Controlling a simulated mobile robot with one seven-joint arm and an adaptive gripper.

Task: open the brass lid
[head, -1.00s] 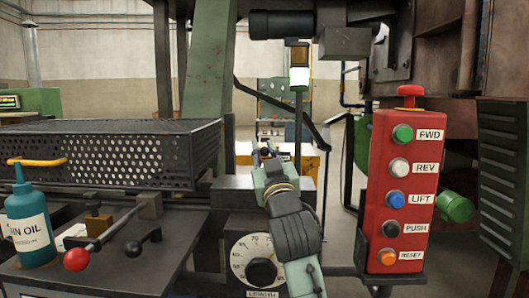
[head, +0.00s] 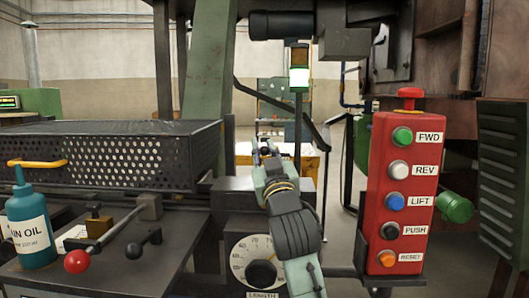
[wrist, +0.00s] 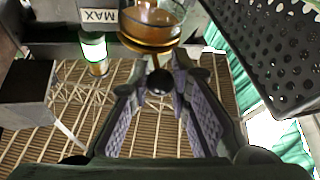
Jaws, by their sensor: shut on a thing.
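In the wrist view, a glass cup of amber liquid with a brass rim (wrist: 150,44) shows at the top centre, beyond my fingertips. A small dark round knob (wrist: 160,81) sits between the fingers, just below the rim; I take it to be the brass lid's knob, but the lid's outline is not clear. My gripper (wrist: 160,68) is shut on this knob, its fingers still some way apart along their length. In the head view my gripper (head: 264,152) is small, above the dark box with the dial, and hides what it holds.
A perforated metal basket (head: 110,153) stands left of my arm, and its corner shows close at upper right in the wrist view. A red button panel (head: 393,190) stands to the right. An oil bottle (head: 28,228) and a red-knobbed lever (head: 78,260) are at lower left.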

